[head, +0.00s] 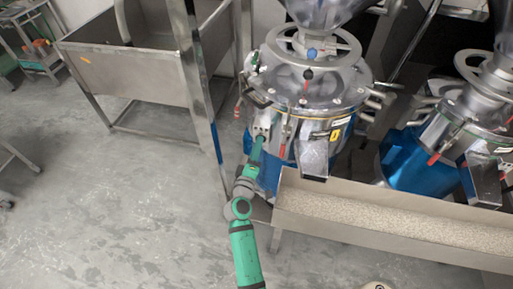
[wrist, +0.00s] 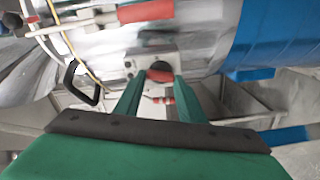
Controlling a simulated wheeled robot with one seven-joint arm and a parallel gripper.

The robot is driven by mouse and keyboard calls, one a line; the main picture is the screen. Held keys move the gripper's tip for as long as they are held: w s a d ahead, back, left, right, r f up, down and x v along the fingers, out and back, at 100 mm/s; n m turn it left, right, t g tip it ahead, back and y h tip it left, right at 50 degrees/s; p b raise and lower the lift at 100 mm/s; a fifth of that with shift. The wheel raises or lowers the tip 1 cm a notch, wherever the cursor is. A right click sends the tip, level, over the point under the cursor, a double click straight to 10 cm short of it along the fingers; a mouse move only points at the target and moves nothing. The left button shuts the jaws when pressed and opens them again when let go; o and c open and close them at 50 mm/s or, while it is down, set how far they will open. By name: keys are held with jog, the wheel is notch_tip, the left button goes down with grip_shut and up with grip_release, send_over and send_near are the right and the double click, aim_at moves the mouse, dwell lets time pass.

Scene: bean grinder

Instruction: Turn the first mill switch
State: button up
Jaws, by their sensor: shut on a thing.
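The first mill (head: 318,95) is the nearer steel machine with a blue base. Its switch is a small grey box (head: 262,130) on the mill's left front side. In the wrist view the switch box (wrist: 136,62) carries a dark and red knob (wrist: 160,75). My gripper (head: 259,145) reaches up to the switch from below. In the wrist view the green fingers of my gripper (wrist: 155,84) stand on either side of the knob and are shut on it. The fingertips partly cover the knob, so its turn angle is unclear.
A long steel trough (head: 390,205) filled with pale grains stands right of my arm. A second mill (head: 410,155) stands farther right. A steel sink (head: 130,70) is at the upper left. A red-handled lever (wrist: 146,11) lies above the knob.

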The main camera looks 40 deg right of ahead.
jog(key=shift+n, duration=1.5)
jog(key=o, duration=1)
jog(key=shift+o, duration=0.2)
jog(key=shift+f, duration=0.1)
jog(key=v, duration=1.1)
jog(key=shift+w+d, duration=0.1)
